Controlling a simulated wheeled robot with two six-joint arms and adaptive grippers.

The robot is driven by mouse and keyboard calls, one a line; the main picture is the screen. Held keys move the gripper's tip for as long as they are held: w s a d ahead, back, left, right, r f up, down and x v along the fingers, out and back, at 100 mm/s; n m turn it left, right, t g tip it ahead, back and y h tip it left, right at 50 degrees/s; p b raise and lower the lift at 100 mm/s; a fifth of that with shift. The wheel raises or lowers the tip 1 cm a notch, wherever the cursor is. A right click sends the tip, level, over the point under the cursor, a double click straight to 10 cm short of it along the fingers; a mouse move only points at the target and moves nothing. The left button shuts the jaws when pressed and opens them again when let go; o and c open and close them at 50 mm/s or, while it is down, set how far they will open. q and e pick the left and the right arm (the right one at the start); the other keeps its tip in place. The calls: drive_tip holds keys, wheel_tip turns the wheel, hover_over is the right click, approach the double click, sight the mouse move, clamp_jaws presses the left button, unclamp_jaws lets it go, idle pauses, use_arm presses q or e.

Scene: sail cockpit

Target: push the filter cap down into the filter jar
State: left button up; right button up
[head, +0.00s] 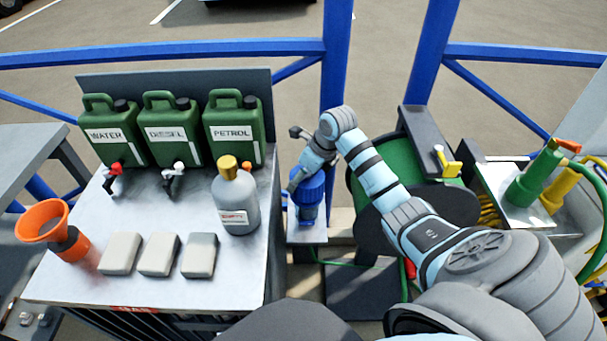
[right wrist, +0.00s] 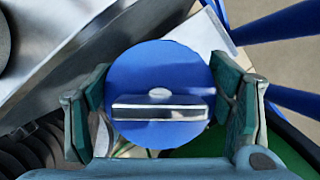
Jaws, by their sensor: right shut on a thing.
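The filter cap (right wrist: 160,75) is a round blue disc with a silver bar across its top; in the right wrist view it sits between the two fingers of my right gripper (right wrist: 162,112). In the head view the blue filter jar (head: 308,213) stands on a small light shelf beyond the bench's right edge. My right gripper (head: 300,178) is over the top of the jar, pointing down. The gripper hides the seam, so I cannot tell how deep the cap sits. My left gripper is not in view.
A metal bench (head: 150,215) on the left holds green canisters (head: 173,130), a grey bottle (head: 236,203), an orange funnel (head: 42,222) and pale blocks (head: 158,256). A green hose reel (head: 390,178) stands close right of the jar. A blue post (head: 336,60) rises behind it.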

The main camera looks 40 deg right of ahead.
drive_tip(key=shift+f+b, duration=0.5)
drive_tip(key=shift+f, duration=0.15)
drive_tip(key=o, duration=1)
drive_tip(key=p+v, duration=1)
drive_tip(key=v, duration=0.1)
drive_tip(key=shift+r+p, duration=0.15)
drive_tip(key=shift+p, duration=0.25)
drive_tip(key=shift+s, duration=0.1)
drive_tip(key=shift+d, duration=0.1)
